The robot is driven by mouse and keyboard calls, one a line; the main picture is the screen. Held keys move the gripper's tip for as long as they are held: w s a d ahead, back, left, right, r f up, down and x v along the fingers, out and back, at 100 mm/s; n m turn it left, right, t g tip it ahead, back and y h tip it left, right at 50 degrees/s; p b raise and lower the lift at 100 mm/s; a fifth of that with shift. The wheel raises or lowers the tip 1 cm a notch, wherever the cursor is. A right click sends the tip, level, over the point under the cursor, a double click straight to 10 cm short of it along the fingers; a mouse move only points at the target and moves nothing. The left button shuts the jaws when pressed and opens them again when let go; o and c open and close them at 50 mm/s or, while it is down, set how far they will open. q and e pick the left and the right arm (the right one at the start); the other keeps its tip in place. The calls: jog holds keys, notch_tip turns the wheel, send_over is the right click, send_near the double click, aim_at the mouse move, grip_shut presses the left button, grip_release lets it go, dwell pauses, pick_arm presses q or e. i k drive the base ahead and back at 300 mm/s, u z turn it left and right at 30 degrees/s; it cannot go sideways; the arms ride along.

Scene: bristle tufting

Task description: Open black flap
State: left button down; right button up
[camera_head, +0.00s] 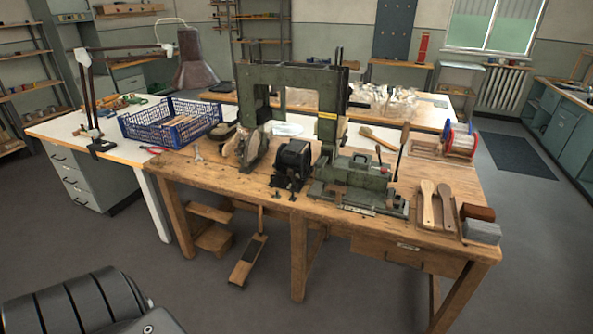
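A black boxy part (292,162) stands at the front middle of the wooden workbench (240,182), below the green machine frame (292,75). It looks like a dark housing or cover and may be the black flap. It appears closed, but its hinge and edges are too small to tell. No gripper of mine shows in the head view. A black ribbed part of my own body fills the lower left corner.
Right of the black part sits a green machine bed (355,178) with an upright lever (402,148). Brush bodies (436,205) lie at the bench's right end. A blue crate (172,122) and lamp (195,65) stand left. A wooden pedal (248,260) is below. Floor in front is clear.

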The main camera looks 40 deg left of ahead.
aim_at(295, 146)
jog(key=u, duration=0.35)
jog(key=i, duration=0.4)
jog(key=u, duration=0.4)
